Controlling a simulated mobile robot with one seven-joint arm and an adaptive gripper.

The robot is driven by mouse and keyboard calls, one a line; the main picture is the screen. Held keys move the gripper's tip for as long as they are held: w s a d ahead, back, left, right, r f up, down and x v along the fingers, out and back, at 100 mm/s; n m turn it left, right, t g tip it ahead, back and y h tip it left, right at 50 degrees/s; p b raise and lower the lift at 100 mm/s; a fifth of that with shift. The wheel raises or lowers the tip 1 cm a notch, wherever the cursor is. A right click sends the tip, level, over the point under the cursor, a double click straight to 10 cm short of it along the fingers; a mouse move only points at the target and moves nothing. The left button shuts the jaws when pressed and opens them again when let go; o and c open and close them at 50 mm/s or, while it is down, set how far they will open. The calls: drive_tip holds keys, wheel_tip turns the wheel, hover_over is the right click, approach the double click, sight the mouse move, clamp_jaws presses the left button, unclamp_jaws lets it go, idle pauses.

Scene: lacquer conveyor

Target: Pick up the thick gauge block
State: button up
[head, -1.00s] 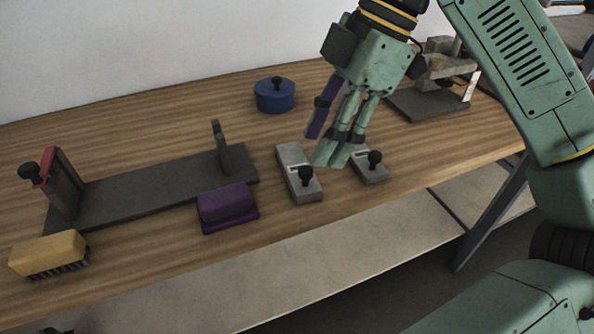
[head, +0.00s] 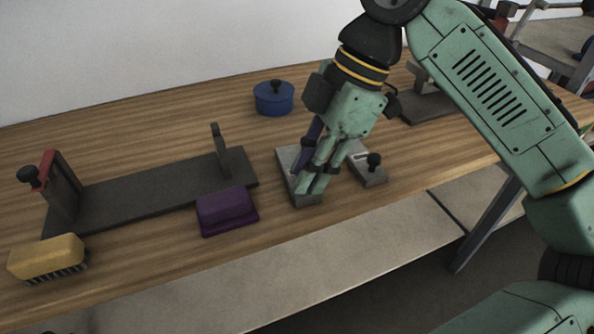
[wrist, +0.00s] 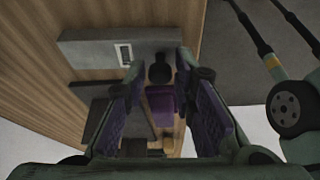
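Two grey blocks with black knobs lie side by side near the table's front edge. The left block (head: 286,157) is the larger one, partly hidden behind my gripper (head: 307,188); the smaller block (head: 373,179) is to its right. I cannot tell for certain from thickness which is the thick gauge block. My gripper is low over the front end of the left block. In the wrist view, a grey block (wrist: 92,48) with a pale slot shows, its black knob (wrist: 160,70) in the gap between my open fingers (wrist: 163,118). Contact with the knob cannot be told.
A purple block-like item (head: 227,210) lies left of the blocks. A dark fixture (head: 140,190) with two uprights and a yellow brush (head: 46,257) are farther left. A blue round pot (head: 273,97) stands behind. Another dark-based stand (head: 435,106) is at the back right.

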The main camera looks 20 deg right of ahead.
clamp_jaws()
drive_tip(key=shift+r, duration=0.2)
idle(0.3)
